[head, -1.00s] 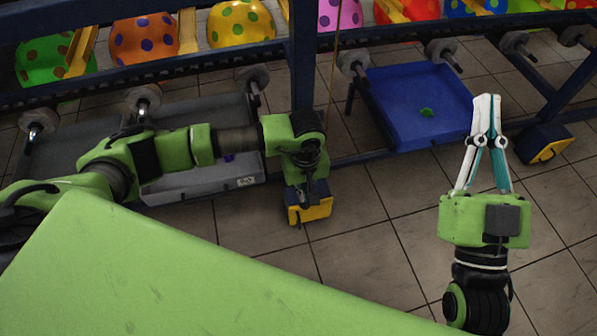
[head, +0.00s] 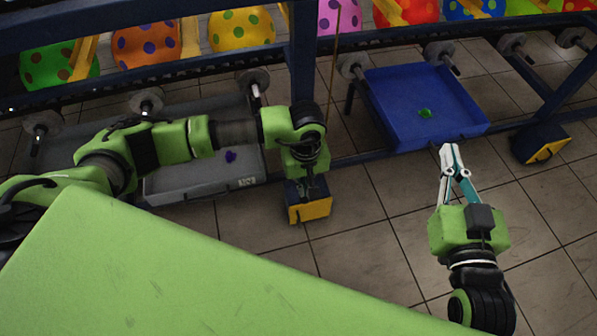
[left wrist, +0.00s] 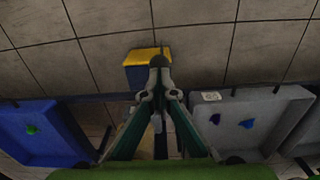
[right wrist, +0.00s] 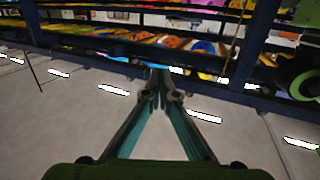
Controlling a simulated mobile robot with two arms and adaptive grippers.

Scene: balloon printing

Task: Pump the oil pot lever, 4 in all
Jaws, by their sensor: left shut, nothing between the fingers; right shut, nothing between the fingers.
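I cannot make out the oil pot or its lever in any view. My left gripper points down beside the rack post in the head view, its fingers mostly hidden by its own wrist. In the left wrist view its fingertips (left wrist: 158,62) are together and empty, in line with a blue and yellow foot block (left wrist: 145,58). My right gripper (head: 447,147) is shut and empty, in front of the blue tray's near edge in the head view. Its closed fingertips also show in the right wrist view (right wrist: 160,75), pointing towards a rack across open floor.
A blue tray (head: 385,110) holds a small green piece (head: 425,113). A grey tray (head: 200,180) holds a purple piece (head: 231,156). Dotted balloons (head: 241,30) line the dark rack behind. Another blue and yellow foot block (head: 540,143) stands right. Tiled floor is clear in front.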

